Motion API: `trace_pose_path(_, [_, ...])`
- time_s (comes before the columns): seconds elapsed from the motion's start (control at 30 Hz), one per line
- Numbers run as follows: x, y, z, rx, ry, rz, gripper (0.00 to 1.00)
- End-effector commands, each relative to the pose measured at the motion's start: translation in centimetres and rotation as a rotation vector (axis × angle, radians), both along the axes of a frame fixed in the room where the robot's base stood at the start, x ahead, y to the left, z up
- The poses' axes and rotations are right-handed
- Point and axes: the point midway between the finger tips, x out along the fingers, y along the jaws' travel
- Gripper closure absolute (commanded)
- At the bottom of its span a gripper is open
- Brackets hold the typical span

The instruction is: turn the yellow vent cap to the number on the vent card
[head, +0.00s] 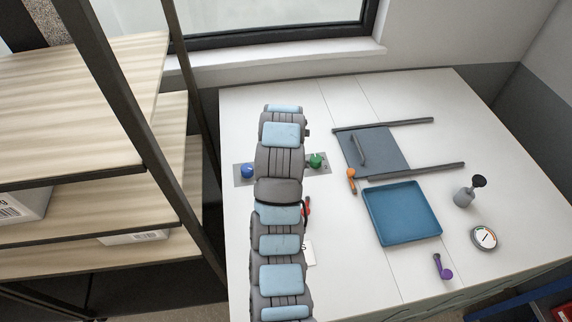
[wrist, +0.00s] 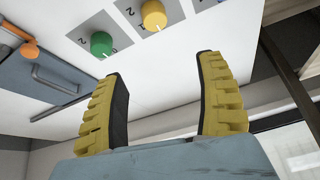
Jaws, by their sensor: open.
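The yellow vent cap (wrist: 153,14) is at the top of the wrist view, a round knob on a grey plate with small dark digits beside it. Its pointer setting is not clear. In the head view my arm hides it. My gripper (wrist: 162,66) is open and empty, its two yellow-padded fingers apart, with the cap beyond the fingertips and not between them. A green cap (wrist: 101,44) is beside the yellow one; it also shows in the head view (head: 316,160). A white card (head: 308,253), partly behind my arm, shows only a letter; I cannot tell if it is the vent card.
A blue cap (head: 248,170) is left of my arm. Shelves (head: 80,100) stand at left.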

Motion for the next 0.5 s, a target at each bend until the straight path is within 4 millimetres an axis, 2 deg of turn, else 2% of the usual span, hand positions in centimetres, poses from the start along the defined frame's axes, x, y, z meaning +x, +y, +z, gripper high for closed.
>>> trace_pose_path(0.13, [-1.1, 0.0, 0.6, 0.001, 0.067, 0.003, 0.28])
trace_pose_path(0.27, [-1.4, 0.0, 0.5, 0.002, 0.086, 0.003, 0.28])
trace_pose_path(0.5, [-0.7, 0.1, -1.5, 0.002, 0.09, 0.005, 0.28])
